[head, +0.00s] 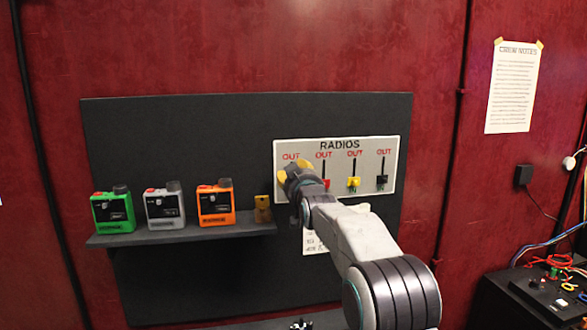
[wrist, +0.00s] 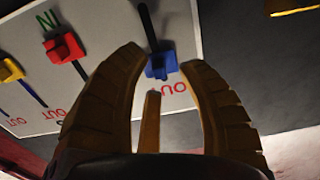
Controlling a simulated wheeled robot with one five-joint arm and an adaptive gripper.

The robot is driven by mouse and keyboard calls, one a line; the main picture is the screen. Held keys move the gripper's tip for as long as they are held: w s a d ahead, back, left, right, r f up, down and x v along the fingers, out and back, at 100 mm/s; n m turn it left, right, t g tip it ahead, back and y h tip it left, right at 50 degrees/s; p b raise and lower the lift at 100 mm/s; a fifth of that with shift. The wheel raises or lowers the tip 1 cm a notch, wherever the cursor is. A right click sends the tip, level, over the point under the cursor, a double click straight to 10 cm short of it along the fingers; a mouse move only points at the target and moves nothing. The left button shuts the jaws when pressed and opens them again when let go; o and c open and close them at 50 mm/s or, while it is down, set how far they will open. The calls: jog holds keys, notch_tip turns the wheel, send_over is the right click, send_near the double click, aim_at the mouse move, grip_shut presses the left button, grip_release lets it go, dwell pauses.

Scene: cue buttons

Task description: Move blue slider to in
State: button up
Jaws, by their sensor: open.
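The radios panel (head: 390,140) is a pale board with several vertical slider slots, each with a red OUT label above it in the head view. The blue slider (wrist: 162,66) shows in the wrist view at the OUT end of its slot, between my fingertips; its dark slot runs away from OUT. My gripper (head: 295,172) is open in front of the panel's left end and hides the blue slider in the head view. In the wrist view my gripper (wrist: 160,62) has a finger on each side of the slider; I cannot tell whether they touch it.
The red slider (head: 326,183), yellow slider (head: 353,182) and black slider (head: 382,180) sit low in their slots, to the right. A shelf (head: 180,237) at left bears green (head: 113,211), grey (head: 165,207) and orange (head: 215,205) radios.

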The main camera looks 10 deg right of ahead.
jog(key=shift+w, duration=0.45)
grip_shut()
dwell(0.3)
